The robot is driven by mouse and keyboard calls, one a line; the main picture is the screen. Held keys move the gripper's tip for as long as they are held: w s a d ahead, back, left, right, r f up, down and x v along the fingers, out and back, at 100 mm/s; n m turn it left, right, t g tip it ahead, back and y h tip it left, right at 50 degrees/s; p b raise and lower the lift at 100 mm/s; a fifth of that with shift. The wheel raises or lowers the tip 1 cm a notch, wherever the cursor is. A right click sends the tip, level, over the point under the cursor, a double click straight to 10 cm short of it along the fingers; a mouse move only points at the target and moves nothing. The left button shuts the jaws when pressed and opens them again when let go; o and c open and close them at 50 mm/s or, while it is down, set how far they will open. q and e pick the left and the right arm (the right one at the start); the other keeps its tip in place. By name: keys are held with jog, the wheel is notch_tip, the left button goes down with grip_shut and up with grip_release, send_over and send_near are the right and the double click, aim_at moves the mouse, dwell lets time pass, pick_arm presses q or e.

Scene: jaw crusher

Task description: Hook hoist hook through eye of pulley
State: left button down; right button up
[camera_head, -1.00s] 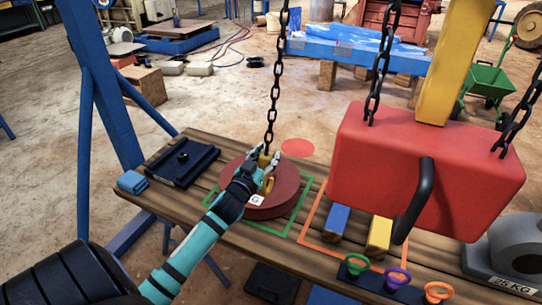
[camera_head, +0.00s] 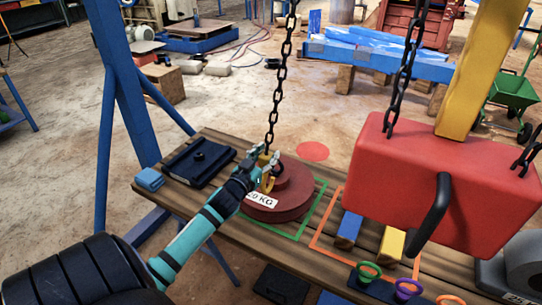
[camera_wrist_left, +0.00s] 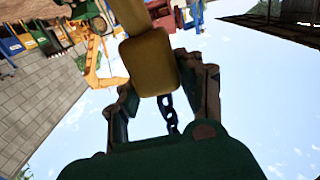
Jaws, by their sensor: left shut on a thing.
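The yellow hoist hook (camera_head: 267,184) hangs on a black chain (camera_head: 275,105) over the table. My left gripper (camera_head: 264,165) is shut on the yellow block at the hook's top. In the left wrist view, the yellow block (camera_wrist_left: 150,65) sits between my two fingers (camera_wrist_left: 164,95), with chain behind it. A dark red round piece labelled 20 KG (camera_head: 290,203), apparently the pulley, lies on the table just below and right of the gripper. Its eye is hard to make out behind the hook and fingers, so I cannot tell whether the hook passes through it. My right gripper is not in view.
A big red block with a black handle (camera_head: 420,185) hangs on chains at the right. The wooden table (camera_head: 235,238) bears a dark slotted plate (camera_head: 198,163), blue and yellow bars and coloured rings (camera_head: 368,272). A blue frame post (camera_head: 122,90) stands at the left.

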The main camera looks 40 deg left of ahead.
pick_arm(q)
jog(key=shift+s+a+r+p, duration=0.15)
jog(key=shift+s+a, duration=0.1)
jog(key=shift+a, duration=0.5)
jog(key=shift+s+a+r+p, duration=0.1)
jog(key=shift+s+a+p, duration=0.1)
jog(key=shift+a, duration=0.5)
jog(key=shift+w, duration=0.1)
jog(key=x, duration=0.1)
jog(key=b+x, duration=0.1)
jog(key=x, duration=0.2)
jog(key=shift+w+f, duration=0.15)
jog(key=shift+f, duration=0.2)
jog(key=shift+b+x, duration=0.35)
jog(key=shift+x, duration=1.35)
jog(key=shift+a+r, duration=0.1)
jog(key=shift+r, duration=0.2)
jog(key=shift+w+a+r+p, duration=0.1)
jog(key=shift+w+r+p, duration=0.25)
jog(key=shift+w, duration=0.1)
